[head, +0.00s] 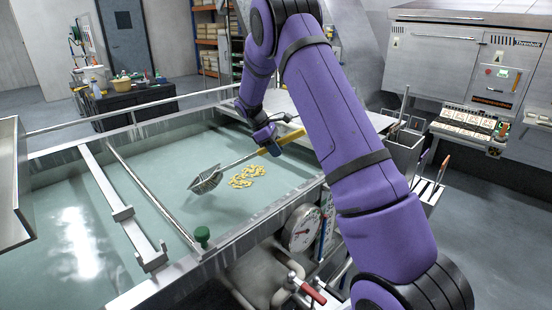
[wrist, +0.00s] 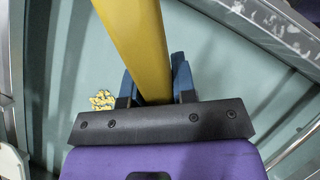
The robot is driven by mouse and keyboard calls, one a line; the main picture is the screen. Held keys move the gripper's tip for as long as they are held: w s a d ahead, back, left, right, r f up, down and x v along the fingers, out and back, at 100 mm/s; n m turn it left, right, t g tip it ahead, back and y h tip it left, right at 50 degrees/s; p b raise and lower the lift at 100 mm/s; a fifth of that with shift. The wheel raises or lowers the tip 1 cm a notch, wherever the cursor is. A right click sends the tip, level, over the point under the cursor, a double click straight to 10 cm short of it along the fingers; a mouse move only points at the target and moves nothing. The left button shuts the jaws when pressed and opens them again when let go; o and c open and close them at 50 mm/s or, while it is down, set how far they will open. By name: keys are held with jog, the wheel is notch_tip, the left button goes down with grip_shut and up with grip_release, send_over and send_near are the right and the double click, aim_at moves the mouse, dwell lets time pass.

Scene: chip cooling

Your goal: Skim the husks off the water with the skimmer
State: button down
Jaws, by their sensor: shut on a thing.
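My gripper (head: 268,137) is shut on the yellow handle of the skimmer (head: 207,179), above the water on the right part of the tank. The skimmer's mesh head hangs at the lower left end of its metal rod, tilted, just left of the husks. I cannot tell whether the head touches the water. The pale yellow husks (head: 247,176) float in a loose cluster on the green water (head: 140,190). In the wrist view the handle (wrist: 140,40) runs up between the blue fingers (wrist: 157,88), and some husks (wrist: 102,100) show at the left; the skimmer's head is out of view.
The tank's metal rim (head: 240,232) borders the water, with a crossbar (head: 122,210) and a thin rail over its left part. A green knob (head: 202,234) and a gauge (head: 303,228) sit at the front side. A tool bin (head: 404,150) stands to the right.

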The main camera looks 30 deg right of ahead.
jog(key=shift+r, duration=6.4)
